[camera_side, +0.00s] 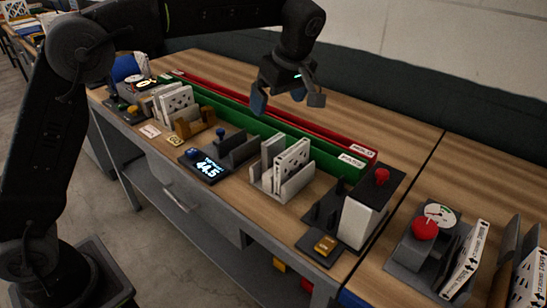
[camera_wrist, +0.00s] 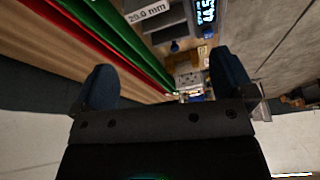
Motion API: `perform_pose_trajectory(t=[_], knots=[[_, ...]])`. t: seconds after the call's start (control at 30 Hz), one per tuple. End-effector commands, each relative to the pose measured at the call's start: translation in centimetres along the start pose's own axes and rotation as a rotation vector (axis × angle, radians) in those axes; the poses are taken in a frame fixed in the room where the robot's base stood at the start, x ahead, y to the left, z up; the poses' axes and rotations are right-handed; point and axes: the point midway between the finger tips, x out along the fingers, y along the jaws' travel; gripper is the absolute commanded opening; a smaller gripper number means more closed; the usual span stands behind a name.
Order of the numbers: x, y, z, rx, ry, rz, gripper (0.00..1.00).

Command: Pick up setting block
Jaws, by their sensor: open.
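My gripper (camera_side: 287,99) is open and empty, above the green rail in the side view. Its two dark blue fingers stand wide apart in the wrist view (camera_wrist: 166,82). I cannot tell for sure which thing is the setting block. A pale label reading 20.0 mm (camera_wrist: 148,11) shows at the top of the wrist view, on or beside a dark grey part. In the side view, a dark grey fixture (camera_side: 237,150) stands behind a lit display (camera_side: 206,168), below and left of my gripper. A brass-coloured block (camera_side: 196,125) stands farther left. My gripper touches none of these.
The green rail (camera_side: 330,163) and red rail (camera_side: 360,148) run along the bench behind the fixtures. A grey rack (camera_side: 295,185) holds white filters. A tall white-and-black station with a red knob (camera_side: 381,177) stands at the right. Bare wood lies behind the rails.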

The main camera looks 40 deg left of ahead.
Motion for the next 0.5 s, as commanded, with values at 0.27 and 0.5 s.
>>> perform_pose_trajectory(t=[0.27, 0.5], knots=[[2.2, 2.7, 1.6, -0.179, 0.05, -0.047, 1.0], [6.1, 2.5, 1.4, -0.185, 0.051, -0.051, 1.0]])
